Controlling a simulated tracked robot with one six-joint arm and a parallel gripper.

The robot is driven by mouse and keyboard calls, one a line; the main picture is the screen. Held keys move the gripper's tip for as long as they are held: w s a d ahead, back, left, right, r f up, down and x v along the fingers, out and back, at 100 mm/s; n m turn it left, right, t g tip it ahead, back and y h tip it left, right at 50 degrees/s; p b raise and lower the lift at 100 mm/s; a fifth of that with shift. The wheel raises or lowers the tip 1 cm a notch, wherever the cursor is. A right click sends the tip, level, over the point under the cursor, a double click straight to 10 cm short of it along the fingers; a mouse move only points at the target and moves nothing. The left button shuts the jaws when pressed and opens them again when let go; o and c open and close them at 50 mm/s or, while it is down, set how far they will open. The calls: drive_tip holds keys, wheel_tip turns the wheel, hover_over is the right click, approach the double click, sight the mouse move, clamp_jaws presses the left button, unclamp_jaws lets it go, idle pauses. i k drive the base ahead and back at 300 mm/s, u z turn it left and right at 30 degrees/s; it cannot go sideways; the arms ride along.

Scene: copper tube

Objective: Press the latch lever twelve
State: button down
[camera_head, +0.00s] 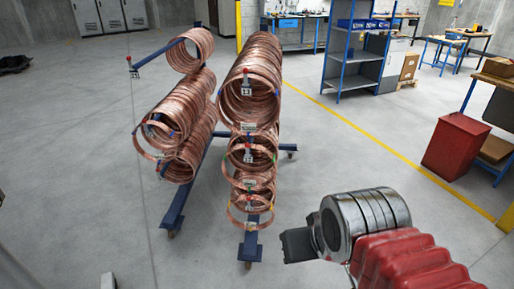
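A blue rack (174,207) holds several coils of copper tube, hung in two columns on arms. Small tagged levers stick out at the arm ends. The upper tag on the right column (247,91) seems to read 13. The tagged lever below it (248,152), in front of the middle coils, may be number twelve, but the digits are too small to be sure. My gripper (290,245) is at the lower right, apart from the rack and to the right of its front foot. Its dark jaws point left. Whether they are open or shut does not show.
A blue shelf unit (355,55) and workbenches stand at the back. A red cabinet (456,146) is at the right. Grey lockers (110,16) are at the far left. The floor around the rack is mostly clear, with a yellow line (370,133) to the right.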

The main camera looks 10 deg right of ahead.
sight(247, 146)
drive_tip(key=k, duration=0.65)
drive_tip(key=z, duration=0.05)
drive_tip(key=i, duration=1.55)
drive_tip(key=u, duration=0.85)
drive_tip(key=i, duration=0.45)
drive_tip(key=u, duration=0.25)
